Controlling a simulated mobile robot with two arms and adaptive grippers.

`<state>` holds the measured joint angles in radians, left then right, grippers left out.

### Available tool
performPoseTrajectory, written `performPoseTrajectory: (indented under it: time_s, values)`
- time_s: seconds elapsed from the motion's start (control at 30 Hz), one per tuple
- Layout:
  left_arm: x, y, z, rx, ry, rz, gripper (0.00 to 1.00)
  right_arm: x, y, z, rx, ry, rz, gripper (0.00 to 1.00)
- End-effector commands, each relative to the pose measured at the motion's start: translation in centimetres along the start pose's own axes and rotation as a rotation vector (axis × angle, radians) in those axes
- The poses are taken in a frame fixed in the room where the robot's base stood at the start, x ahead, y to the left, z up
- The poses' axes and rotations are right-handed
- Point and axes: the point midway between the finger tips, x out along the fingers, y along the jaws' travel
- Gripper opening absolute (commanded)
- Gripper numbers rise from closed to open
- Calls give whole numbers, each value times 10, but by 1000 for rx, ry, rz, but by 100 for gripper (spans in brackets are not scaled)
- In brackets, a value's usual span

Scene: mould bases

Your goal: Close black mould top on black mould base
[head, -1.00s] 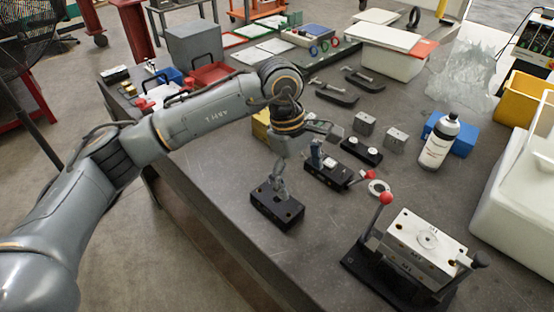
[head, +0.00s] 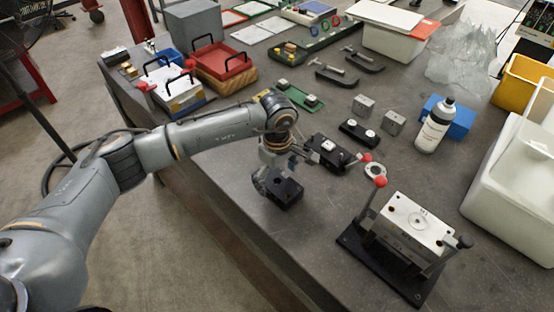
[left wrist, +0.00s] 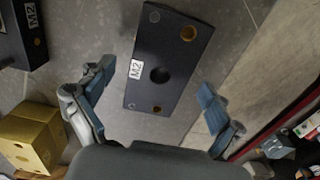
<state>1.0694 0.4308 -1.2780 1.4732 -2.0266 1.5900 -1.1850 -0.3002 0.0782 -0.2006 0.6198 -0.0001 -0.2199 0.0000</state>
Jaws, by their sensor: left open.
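The black mould top (head: 285,191) is a flat black block lying on the table near its front edge. In the left wrist view the black mould top (left wrist: 170,60) shows an M2 label, a central hole and brass-rimmed corner holes. My left gripper (head: 268,177) is low beside it. Its blue fingers (left wrist: 153,86) are open on either side of the block with gaps. The black mould base (head: 330,153) lies just behind, with a silver piece on it. A black M2 block (left wrist: 25,38), apparently this base, is cut off in the left wrist view. My right gripper is out of view.
A toggle press with a white block (head: 418,222) and red-knobbed lever stands to the right. A smaller black block (head: 358,132), metal cubes (head: 393,123) and a bottle (head: 433,127) are behind. The table between mould top and press is clear.

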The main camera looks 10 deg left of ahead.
Motion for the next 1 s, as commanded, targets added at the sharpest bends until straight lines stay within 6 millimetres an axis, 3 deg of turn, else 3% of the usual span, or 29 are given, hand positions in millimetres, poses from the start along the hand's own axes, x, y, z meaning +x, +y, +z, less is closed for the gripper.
performPoseTrajectory:
  time_s: [0.2,0.5,0.93,1.0]
  values:
    - [16,0,0,1,0,0,92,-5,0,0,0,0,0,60]
    - [18,0,0,1,0,1,90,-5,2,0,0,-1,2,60]
    - [17,0,0,1,0,0,3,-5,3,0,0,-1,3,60]
    - [16,1,0,1,0,4,3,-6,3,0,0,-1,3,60]
